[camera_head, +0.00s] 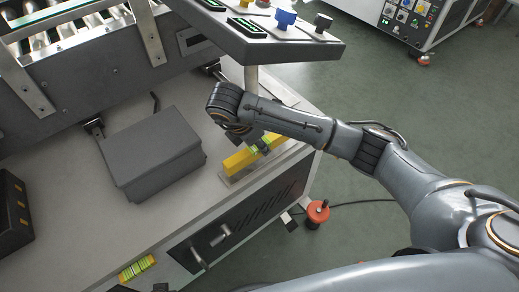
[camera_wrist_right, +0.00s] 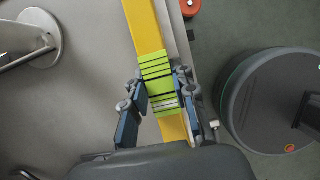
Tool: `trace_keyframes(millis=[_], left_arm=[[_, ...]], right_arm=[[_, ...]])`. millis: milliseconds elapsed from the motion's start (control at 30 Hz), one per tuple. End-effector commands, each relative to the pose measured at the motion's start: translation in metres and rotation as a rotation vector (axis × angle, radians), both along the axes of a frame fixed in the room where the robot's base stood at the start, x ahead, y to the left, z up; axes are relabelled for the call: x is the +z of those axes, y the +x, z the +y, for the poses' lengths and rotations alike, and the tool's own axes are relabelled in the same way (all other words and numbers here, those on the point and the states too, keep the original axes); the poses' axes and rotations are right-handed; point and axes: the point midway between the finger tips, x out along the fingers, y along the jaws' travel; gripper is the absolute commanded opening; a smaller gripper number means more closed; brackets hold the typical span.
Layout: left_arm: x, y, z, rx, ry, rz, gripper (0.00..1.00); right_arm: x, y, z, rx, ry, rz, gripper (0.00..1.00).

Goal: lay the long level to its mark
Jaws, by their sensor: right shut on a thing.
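The long level (camera_head: 240,161) is a yellow bar with a green, black-striped middle. It lies along the right end of the grey bench top in the head view. It also runs through the right wrist view (camera_wrist_right: 146,30). My right gripper (camera_head: 261,146) is shut on its green middle, with one finger on each side. A paler grey strip (camera_head: 229,182) shows beside and below the level and may be its mark. I cannot tell whether the level touches the surface.
A dark grey box (camera_head: 152,148) stands on the bench left of the level. A black bin (camera_head: 12,212) is at the far left. A control panel (camera_head: 265,38) overhangs the back. A green-yellow striped piece (camera_head: 137,268) is at the front edge. An orange-red knob-like object (camera_head: 317,211) is on the floor.

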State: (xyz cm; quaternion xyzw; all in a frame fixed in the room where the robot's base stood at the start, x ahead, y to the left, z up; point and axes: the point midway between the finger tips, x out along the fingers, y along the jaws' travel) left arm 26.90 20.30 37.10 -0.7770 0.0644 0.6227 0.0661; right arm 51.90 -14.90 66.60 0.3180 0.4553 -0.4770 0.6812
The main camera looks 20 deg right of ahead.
Motion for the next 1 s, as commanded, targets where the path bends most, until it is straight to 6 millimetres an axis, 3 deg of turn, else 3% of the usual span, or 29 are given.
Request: trace_keyframes(millis=[133, 367, 400, 500, 833, 933, 1000], left_arm=[[0.009, 0.003, 0.0, 0.001, 0.0, -0.004, 0.4], [0.011, 0.004, 0.0, 0.001, 0.0, -0.005, 0.4], [0.011, 0.004, 0.0, 0.001, 0.0, -0.005, 0.4], [0.011, 0.004, 0.0, 0.001, 0.0, -0.005, 0.4], [0.011, 0.004, 0.0, 0.001, 0.0, -0.006, 0.4], [0.012, 0.004, 0.0, 0.001, -0.001, -0.01, 0.4], [0.0, 0.0, 0.0, 0.0, 0.0, 0.002, 0.4]], right_arm=[[-0.019, 0.0, 0.0, -0.001, 0.0, 0.001, 0.0], [-0.021, 0.0, 0.0, -0.001, 0.0, -0.001, 0.0], [-0.022, 0.0, 0.0, 0.0, 0.0, 0.0, 0.29], [-0.022, 0.0, 0.0, 0.0, 0.0, 0.0, 0.49], [-0.02, 0.0, 0.001, -0.001, 0.0, -0.001, 0.49], [-0.012, -0.001, 0.004, 0.001, 0.002, -0.001, 0.49], [-0.002, -0.002, 0.007, 0.001, 0.001, -0.003, 0.49]])
